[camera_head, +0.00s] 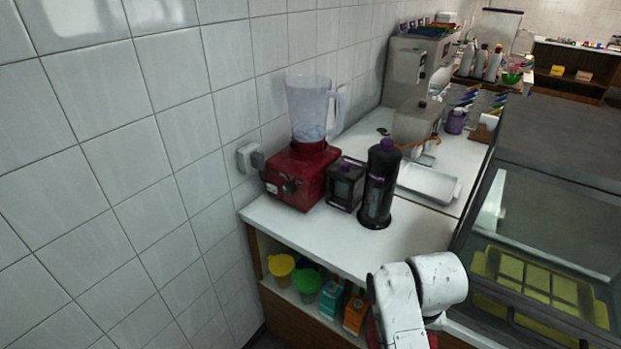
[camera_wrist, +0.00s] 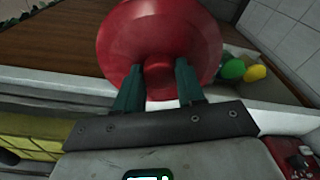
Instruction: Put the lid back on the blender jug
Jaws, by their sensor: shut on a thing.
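The clear blender jug (camera_head: 311,112) stands upright on its red base (camera_head: 296,178) at the left end of the white counter, against the tiled wall. Its top shows no lid. In the wrist view my gripper (camera_wrist: 158,72) is shut on the central knob of a round red lid (camera_wrist: 158,30), a dark green finger on each side. In the head view my white arm is at the lower right, in front of the counter and lower than the jug. My gripper is hidden there behind the arm. A small bit of red shows beside it, probably the lid (camera_head: 373,333).
A black bottle (camera_head: 379,190) and a small dark device (camera_head: 345,185) stand right of the blender. A white tray (camera_head: 428,184) lies further back. A shelf below holds tubs with yellow (camera_head: 281,265) and green (camera_head: 306,279) lids and cartons. The counter front is clear.

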